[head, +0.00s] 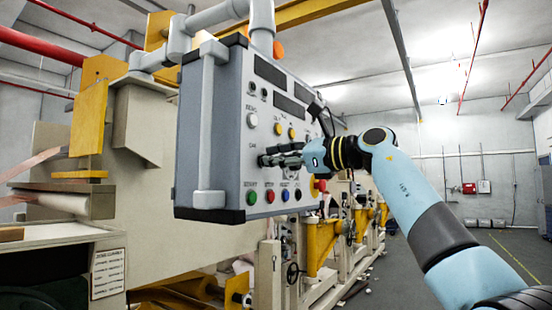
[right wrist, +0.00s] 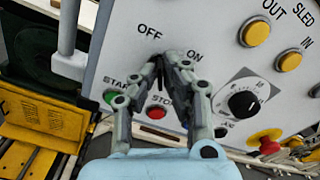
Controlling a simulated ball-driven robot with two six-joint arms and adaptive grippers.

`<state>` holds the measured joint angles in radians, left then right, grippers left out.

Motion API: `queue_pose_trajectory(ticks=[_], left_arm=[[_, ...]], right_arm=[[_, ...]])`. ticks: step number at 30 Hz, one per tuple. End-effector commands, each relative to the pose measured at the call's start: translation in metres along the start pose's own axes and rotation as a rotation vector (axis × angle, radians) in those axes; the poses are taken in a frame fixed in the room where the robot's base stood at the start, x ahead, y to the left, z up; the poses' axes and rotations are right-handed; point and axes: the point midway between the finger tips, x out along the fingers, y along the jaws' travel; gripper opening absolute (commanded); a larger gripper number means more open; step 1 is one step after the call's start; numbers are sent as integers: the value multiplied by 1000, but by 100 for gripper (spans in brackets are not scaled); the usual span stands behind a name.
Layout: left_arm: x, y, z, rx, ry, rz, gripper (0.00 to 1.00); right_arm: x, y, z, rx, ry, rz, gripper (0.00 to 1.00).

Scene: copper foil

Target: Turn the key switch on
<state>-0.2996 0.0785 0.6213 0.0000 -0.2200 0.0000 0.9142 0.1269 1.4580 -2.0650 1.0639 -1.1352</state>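The grey control panel (head: 235,150) hangs in the middle of the head view. The key switch lies by the OFF and ON labels, and my right gripper's fingers mostly hide it. In the right wrist view, a small dark piece, seemingly its key (right wrist: 157,80), shows between the fingers. My right gripper (head: 272,158) reaches the panel from the right. In the right wrist view, its fingertips (right wrist: 163,64) are drawn close together at the panel face, around that dark piece. How firmly they touch it is hard to see. My left gripper is in no view.
Below the fingers are a green START button (head: 252,198), a red STOP button (head: 270,196) and a blue button (head: 285,195). A black rotary knob (right wrist: 243,104) and a red emergency stop (right wrist: 265,141) sit close to the right. A grey handle bar (head: 210,130) runs down the panel's left side.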

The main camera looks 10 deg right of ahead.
Motion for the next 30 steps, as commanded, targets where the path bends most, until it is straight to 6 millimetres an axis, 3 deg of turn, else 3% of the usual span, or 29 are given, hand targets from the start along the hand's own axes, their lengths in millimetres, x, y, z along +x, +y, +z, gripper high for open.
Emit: queue_pose_trajectory(ticks=[17,30], left_arm=[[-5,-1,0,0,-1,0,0],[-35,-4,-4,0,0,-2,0]], right_arm=[[0,-1,1,47,0,1,0],[0,-4,2,375,2,1,0]])
